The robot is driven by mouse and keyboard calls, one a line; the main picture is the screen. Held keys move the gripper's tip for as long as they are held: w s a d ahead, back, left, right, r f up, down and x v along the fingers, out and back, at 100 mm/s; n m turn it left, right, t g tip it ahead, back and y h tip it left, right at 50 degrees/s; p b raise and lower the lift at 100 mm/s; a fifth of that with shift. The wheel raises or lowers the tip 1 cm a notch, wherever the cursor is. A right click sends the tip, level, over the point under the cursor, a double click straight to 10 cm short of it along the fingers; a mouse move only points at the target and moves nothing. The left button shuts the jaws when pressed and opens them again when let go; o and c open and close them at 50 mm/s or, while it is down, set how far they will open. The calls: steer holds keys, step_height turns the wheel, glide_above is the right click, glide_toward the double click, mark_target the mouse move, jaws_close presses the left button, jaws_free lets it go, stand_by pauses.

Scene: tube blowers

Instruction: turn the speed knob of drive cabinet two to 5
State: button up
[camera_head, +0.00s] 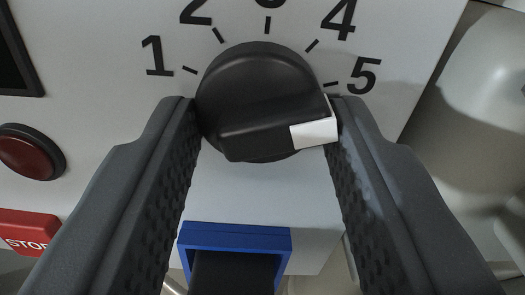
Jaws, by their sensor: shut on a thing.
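The black speed knob (252,112) sits on a light grey panel, with printed numbers 1 to 5 and tick marks around it. Its raised grip bar lies nearly level, tilted slightly up to the right. The white mark (314,133) is at the bar's right end and points to the right. It lies just below the tick of the 5 (363,75) in the picture, and its direction runs about along that tick. My gripper (265,115) is shut on the knob, one finger at each side, at the two ends of the bar. No cabinet number shows.
A dark red round button (29,153) and a red STOP plate (30,231) are at the left. A blue frame (236,236) around a dark part is below the knob. Pale rounded machinery (475,105) stands right of the panel edge.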

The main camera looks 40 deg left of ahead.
steer(key=shift+o, duration=0.2)
steer(key=shift+s+r, duration=0.1)
steer(key=o, duration=1)
steer(key=shift+c, duration=0.2)
steer(key=shift+d, duration=0.1)
steer(key=b+v, duration=1.3)
steer(key=shift+s+d, duration=0.15)
steer(key=shift+m, duration=0.3)
